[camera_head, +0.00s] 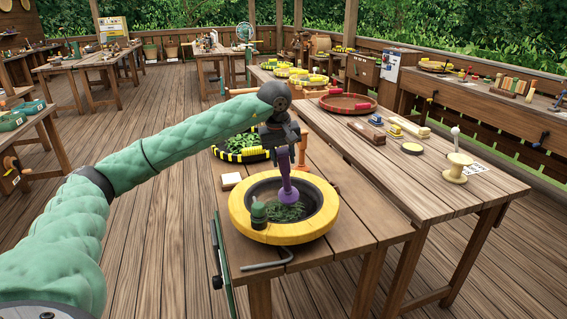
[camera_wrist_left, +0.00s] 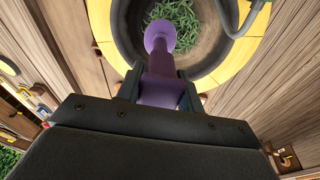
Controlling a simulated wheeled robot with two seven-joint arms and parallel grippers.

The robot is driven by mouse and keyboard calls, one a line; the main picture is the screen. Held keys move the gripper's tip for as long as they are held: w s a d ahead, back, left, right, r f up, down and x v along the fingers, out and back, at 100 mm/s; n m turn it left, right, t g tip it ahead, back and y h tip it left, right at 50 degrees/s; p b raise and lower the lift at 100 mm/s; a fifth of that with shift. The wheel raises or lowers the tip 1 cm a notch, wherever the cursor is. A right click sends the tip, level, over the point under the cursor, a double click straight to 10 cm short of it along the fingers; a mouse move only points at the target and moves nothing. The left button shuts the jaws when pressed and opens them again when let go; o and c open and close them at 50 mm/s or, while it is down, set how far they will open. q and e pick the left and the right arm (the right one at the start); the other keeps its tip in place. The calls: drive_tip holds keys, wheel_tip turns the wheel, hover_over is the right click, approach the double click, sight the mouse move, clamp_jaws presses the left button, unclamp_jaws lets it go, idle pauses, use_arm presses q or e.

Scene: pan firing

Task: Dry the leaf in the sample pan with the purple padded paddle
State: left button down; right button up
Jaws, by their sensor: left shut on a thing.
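The sample pan (camera_head: 240,224) is a round dark bowl with a wide yellow rim on the front table. Green leaf (camera_head: 287,212) lies in the bottom of its bowl, and the leaf also shows in the left wrist view (camera_wrist_left: 180,22). My left gripper (camera_head: 281,150) is above the pan, shut on the handle of the purple paddle (camera_head: 287,188). The paddle points down into the bowl, and its round padded end (camera_wrist_left: 160,36) is over the leaf. I cannot tell whether it touches the leaf. My right gripper is not in view.
A tray of green leaf (camera_head: 240,148) is behind the pan. The right table (camera_head: 400,178) holds a wooden spool (camera_head: 456,166) and brushes.

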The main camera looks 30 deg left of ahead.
use_arm(q)
drive_tip(key=shift+w+p+v, duration=0.25)
drive_tip(key=shift+p+v, duration=0.15)
drive_tip(key=shift+v, duration=0.75)
drive_tip(key=shift+w+p+v, duration=0.2)
drive_tip(key=shift+p+v, duration=0.25)
drive_tip(key=shift+v, duration=0.7)
drive_tip(key=shift+w+p+v, duration=0.25)
drive_tip(key=shift+p+v, duration=0.15)
drive_tip(key=shift+v, duration=0.7)
drive_tip(key=shift+r, duration=0.15)
